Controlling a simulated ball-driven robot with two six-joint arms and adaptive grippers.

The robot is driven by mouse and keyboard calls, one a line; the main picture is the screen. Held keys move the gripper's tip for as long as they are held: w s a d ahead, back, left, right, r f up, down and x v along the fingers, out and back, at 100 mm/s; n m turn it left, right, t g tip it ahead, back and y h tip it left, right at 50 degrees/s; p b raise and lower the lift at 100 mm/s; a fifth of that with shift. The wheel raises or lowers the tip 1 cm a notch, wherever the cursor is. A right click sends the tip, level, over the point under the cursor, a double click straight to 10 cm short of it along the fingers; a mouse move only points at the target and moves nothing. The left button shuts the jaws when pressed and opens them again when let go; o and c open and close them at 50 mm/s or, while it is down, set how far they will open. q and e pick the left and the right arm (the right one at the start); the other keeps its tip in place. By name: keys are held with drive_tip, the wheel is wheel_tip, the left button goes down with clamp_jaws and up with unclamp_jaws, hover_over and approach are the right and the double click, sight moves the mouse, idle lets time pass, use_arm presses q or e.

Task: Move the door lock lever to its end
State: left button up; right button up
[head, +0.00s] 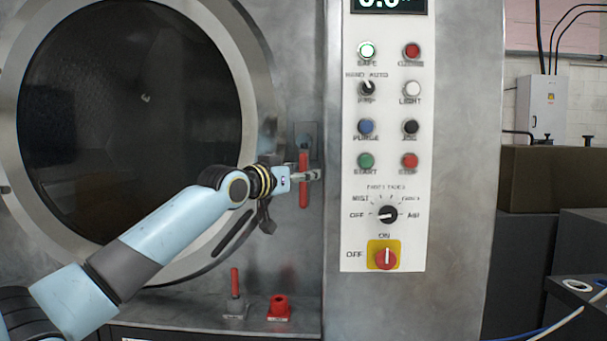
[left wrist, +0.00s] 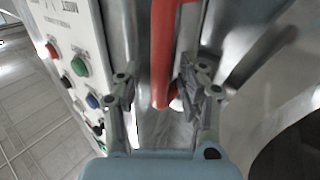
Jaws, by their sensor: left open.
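The red door lock lever (head: 303,185) stands upright on the metal front of the washer, between the round door and the control panel. My left gripper (head: 308,175) reaches it from the left and is open at the lever's height. In the left wrist view, the red lever (left wrist: 163,45) runs down from the top between the two open fingers of my left gripper (left wrist: 160,85), nearer the right finger. I cannot tell whether a finger touches it. My right gripper is not in view.
The round door (head: 130,115) with dark glass lies behind my left arm. The white control panel (head: 388,140) with buttons and knobs is close on the right. A small red-handled valve (head: 235,283) and a red fitting (head: 279,305) stand on the ledge below.

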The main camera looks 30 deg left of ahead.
use_arm(q)
drive_tip(key=shift+w, duration=0.25)
clamp_jaws()
drive_tip(key=shift+w+f, duration=0.15)
drive_tip(key=shift+f, duration=0.05)
idle(0.5)
